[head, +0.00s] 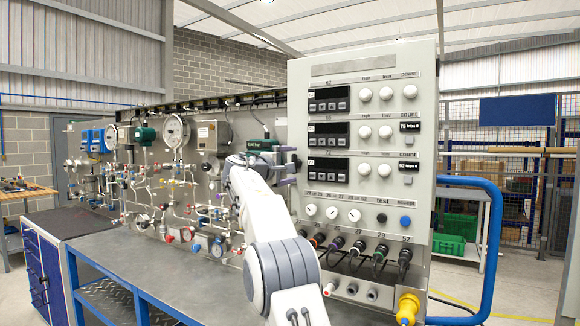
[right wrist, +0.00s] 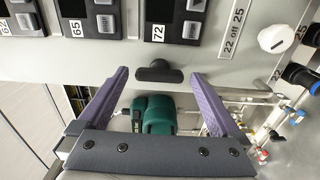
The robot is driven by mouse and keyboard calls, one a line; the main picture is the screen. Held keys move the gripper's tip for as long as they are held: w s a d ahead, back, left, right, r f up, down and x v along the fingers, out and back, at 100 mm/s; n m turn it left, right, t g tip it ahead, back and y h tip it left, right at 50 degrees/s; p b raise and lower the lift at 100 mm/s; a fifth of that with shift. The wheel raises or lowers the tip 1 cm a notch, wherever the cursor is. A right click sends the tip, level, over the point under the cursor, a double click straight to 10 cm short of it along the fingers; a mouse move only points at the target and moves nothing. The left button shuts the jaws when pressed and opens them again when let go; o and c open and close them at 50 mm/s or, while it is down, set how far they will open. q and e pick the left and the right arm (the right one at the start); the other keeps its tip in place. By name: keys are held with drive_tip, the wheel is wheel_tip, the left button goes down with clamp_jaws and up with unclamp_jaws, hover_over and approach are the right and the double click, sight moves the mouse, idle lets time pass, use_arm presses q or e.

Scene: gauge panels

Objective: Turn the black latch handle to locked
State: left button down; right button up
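The black latch handle (right wrist: 159,72) is a short bar on the grey panel edge, below the 72 display in the right wrist view. It lies across that picture, between the fingertips of my right gripper (right wrist: 158,77). The fingers are purple, spread wide, with a gap on each side of the bar; I cannot tell how deep they reach around it. In the head view my right gripper (head: 287,166) is at the left edge of the gauge panel (head: 362,220), and the handle (head: 297,162) shows there as a small dark shape. My left gripper is not in view.
A green and black device (right wrist: 153,116) sits behind the fingers in the right wrist view. A white knob (right wrist: 276,38) is to the right of the handle. Pipes and valves (head: 170,200) fill the board at left. The metal bench top (head: 150,258) is clear.

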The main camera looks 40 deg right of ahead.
drive_tip(key=b+v, duration=0.5)
drive_tip(key=v, duration=0.5)
drive_tip(key=shift+a, duration=0.15)
drive_tip(key=shift+s, duration=0.1)
